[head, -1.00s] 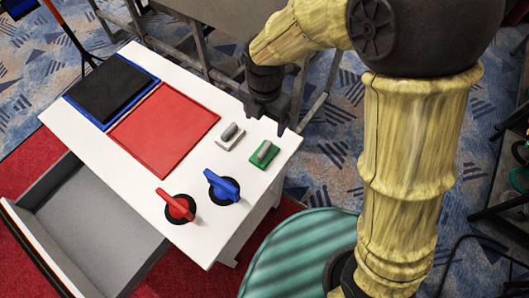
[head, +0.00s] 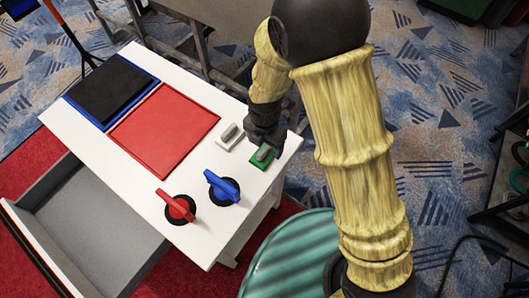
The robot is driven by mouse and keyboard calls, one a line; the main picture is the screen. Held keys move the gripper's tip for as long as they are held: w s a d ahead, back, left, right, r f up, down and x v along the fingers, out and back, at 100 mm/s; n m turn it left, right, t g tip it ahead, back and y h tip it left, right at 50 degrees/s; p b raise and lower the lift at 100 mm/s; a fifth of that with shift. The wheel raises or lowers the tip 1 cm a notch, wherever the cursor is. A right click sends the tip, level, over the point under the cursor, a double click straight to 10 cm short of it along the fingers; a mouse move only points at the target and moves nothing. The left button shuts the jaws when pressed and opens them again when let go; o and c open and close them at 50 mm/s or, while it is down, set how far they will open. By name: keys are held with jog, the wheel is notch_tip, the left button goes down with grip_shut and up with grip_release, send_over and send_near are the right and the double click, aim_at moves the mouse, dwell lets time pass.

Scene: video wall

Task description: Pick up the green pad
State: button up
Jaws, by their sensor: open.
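The green pad (head: 258,164) lies on the white tabletop near its right edge, with a grey handle on top. My gripper (head: 264,147) is right over the pad, its dark fingers down around or beside the grey handle. The fingers are open. They hide part of the handle and the pad's far side, and I cannot tell whether they touch it.
A similar white pad (head: 230,137) with a grey handle lies just left of my gripper. A blue knob (head: 222,187) and a red knob (head: 176,206) stand nearer. A red panel (head: 163,131) and a black panel with blue rim (head: 111,90) fill the left. A drawer (head: 95,225) stands open.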

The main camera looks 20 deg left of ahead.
aim_at(264, 148)
jog(key=shift+f, duration=0.1)
jog(key=shift+w+a+f+p, duration=0.1)
jog(key=shift+w+f, duration=0.05)
jog(key=shift+f, duration=0.7)
jog(key=shift+w+a+f+p, duration=0.1)
jog(key=shift+w+f, duration=0.05)
jog(key=shift+f, duration=0.7)
jog(key=shift+w+f+p, duration=0.1)
jog(key=shift+w+f, duration=0.05)
jog(key=shift+f, duration=0.7)
jog(key=shift+c, duration=0.5)
jog(key=c, duration=1)
